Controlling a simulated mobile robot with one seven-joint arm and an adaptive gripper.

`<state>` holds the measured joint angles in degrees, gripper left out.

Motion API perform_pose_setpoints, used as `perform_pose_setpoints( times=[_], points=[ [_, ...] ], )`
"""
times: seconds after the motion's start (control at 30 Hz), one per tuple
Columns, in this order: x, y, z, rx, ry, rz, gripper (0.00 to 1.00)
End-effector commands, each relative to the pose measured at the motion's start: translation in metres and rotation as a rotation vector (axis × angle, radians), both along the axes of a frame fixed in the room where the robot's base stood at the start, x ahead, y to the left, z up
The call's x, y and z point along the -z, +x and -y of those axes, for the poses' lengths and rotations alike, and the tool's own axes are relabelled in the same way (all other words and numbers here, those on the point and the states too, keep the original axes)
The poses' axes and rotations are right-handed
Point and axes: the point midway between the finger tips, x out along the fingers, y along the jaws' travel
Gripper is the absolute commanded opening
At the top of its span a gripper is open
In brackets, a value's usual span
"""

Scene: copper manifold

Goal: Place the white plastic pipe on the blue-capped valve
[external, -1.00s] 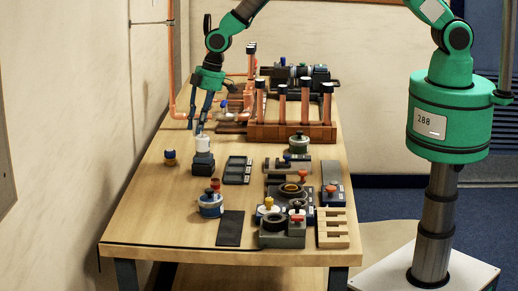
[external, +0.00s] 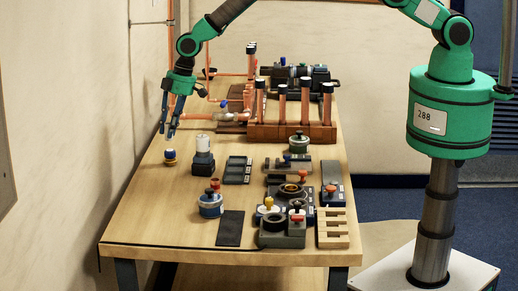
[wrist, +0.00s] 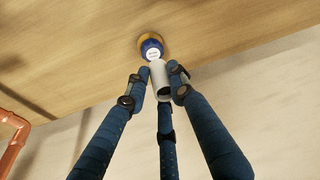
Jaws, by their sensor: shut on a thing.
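My gripper (external: 169,138) has slim dark blue fingers and is at the left side of the table. In the wrist view the fingers (wrist: 158,85) are closed around a short white pipe (wrist: 159,73), with its dark open end toward the camera. The pipe's far end overlaps a small round valve with a blue cap and yellow-orange base (wrist: 151,46). In the external view this blue-capped valve (external: 170,158) stands on the table directly below the fingertips. I cannot tell whether pipe and cap touch. The pipe is mostly hidden by the fingers in the external view.
A pale cylinder on a dark block (external: 203,161) stands just right of the valve. A blue pot (external: 210,205) with a red knob is nearer the front. A copper manifold (external: 292,131) is behind, and the wall is close on the left.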

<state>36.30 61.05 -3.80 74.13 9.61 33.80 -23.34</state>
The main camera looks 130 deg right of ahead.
Motion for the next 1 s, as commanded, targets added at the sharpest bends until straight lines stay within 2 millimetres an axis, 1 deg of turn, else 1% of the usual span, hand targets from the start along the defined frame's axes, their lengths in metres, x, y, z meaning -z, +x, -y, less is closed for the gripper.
perform_pose_setpoints(
  times=[0.33, 0.47, 0.73, 1.0],
  points=[
    [0.002, 0.0, 0.0, 0.0, 0.0, -0.001, 0.07],
    [0.01, -0.001, 0.0, 0.0, 0.002, -0.002, 0.07],
    [0.032, -0.001, 0.0, 0.0, 0.0, -0.001, 0.07],
    [0.035, 0.0, 0.0, 0.0, 0.0, 0.0, 0.07]
  ],
)
